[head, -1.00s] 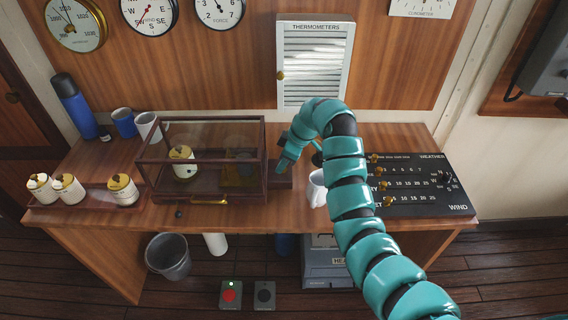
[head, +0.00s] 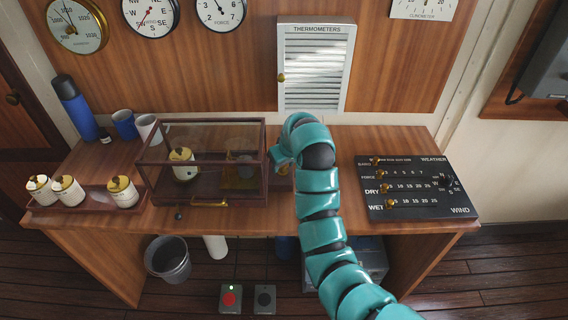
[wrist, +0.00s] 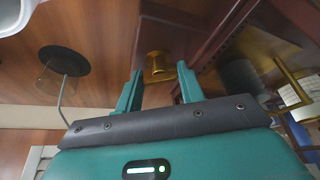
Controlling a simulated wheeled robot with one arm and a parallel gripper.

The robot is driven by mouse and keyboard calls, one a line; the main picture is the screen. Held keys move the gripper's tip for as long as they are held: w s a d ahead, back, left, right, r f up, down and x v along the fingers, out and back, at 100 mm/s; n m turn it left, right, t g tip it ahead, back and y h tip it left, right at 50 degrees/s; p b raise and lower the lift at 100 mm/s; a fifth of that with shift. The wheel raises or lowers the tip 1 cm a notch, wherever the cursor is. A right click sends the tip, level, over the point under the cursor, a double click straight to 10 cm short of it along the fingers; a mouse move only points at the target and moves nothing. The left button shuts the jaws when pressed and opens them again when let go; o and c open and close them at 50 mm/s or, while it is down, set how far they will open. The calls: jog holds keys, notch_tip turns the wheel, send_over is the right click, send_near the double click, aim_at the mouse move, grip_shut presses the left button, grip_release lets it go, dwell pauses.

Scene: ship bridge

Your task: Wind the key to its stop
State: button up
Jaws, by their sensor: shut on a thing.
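The dark-framed glass case (head: 151,170) stands on the desk with a white jar (head: 182,165) and a dark drum (head: 243,168) inside. My gripper (wrist: 159,82) is at the case's right end. In the wrist view, a small brass key (wrist: 158,67) sits between its two teal fingers, and the gripper is shut on it. The case's dark frame (wrist: 208,35) runs just right of the fingers. In the head view my arm hides the key and the fingertips, so the key's turn angle cannot be told.
Several white jars stand in a tray (head: 90,207) at the desk's left. A black weather board (head: 415,188) with brass knobs lies at the right. Mugs (head: 125,124) and a blue flask (head: 75,108) stand behind left. Bare desk lies between my arm and the board.

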jog(key=shift+m, duration=0.3)
jog(key=o, duration=1)
jog(key=p+v, duration=1.1)
jog(key=v, duration=0.6)
jog(key=shift+r, duration=0.2)
jog(key=shift+a, duration=0.15)
